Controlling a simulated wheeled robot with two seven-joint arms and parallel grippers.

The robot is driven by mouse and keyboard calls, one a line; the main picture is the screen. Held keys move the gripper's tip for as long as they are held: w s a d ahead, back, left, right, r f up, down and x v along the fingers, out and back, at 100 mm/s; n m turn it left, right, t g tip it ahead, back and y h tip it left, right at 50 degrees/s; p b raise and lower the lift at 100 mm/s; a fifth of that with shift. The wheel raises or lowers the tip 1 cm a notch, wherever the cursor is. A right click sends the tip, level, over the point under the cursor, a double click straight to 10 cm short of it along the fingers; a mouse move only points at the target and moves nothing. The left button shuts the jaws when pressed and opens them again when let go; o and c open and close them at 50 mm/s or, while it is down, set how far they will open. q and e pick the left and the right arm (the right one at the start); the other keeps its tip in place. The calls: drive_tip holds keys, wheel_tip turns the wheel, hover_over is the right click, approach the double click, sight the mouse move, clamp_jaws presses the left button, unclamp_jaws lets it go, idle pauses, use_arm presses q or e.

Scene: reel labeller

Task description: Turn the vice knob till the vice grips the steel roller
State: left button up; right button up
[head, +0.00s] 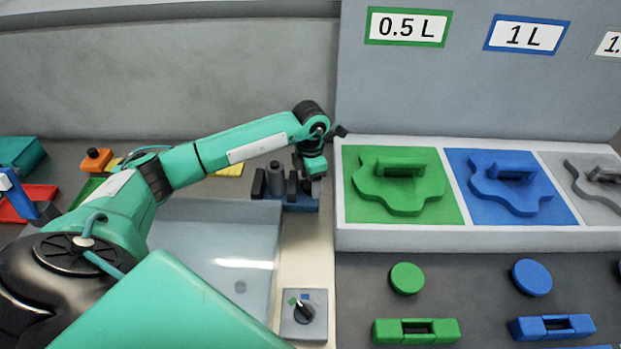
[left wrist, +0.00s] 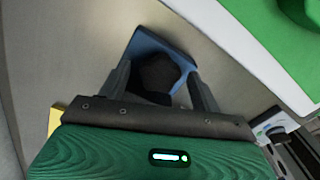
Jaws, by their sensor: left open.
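The vice has a blue base (head: 298,205) and dark upright jaws (head: 259,184) behind the basin's right end. The steel roller (head: 276,178), a grey upright cylinder, stands between the jaws; I cannot tell whether they touch it. My left gripper (head: 312,188) points down at the vice's right side. In the left wrist view, the open fingers (left wrist: 158,74) stand either side of a dark round knob (left wrist: 157,70), with the blue vice base (left wrist: 150,40) beyond. I cannot tell whether the fingers touch the knob. In the head view the gripper hides the knob. My right gripper is not in view.
A grey basin (head: 190,235) lies in front of the vice. A small panel with a black dial (head: 304,311) is nearer. Right of the vice stands a raised white-edged tray (head: 345,238) with green, blue and grey shaped pieces. An orange block (head: 96,160) is at the left.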

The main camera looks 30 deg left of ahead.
use_arm(q)
drive_tip(key=shift+c, duration=0.3)
drive_tip(key=c, duration=0.9)
drive_tip(key=shift+f+m+b, duration=0.15)
drive_tip(key=shift+m+b, duration=0.65)
drive_tip(key=shift+b, duration=0.25)
drive_tip(key=m+b, duration=0.7)
drive_tip(key=m, duration=0.1)
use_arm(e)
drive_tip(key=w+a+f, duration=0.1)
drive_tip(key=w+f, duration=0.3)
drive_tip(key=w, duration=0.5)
use_arm(q)
drive_tip(key=m+b, duration=0.3)
drive_tip(key=m, duration=0.2)
drive_tip(key=shift+m, duration=0.3)
drive_tip(key=shift+s+r+m+b, duration=0.1)
drive_tip(key=shift+r+m+b, duration=0.1)
drive_tip(key=shift+m+b, duration=0.1)
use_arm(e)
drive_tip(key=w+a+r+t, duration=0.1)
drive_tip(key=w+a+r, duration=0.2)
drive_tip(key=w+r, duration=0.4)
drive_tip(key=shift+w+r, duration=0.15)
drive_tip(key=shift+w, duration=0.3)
use_arm(q)
drive_tip(key=o, duration=1)
drive_tip(key=shift+c, duration=0.2)
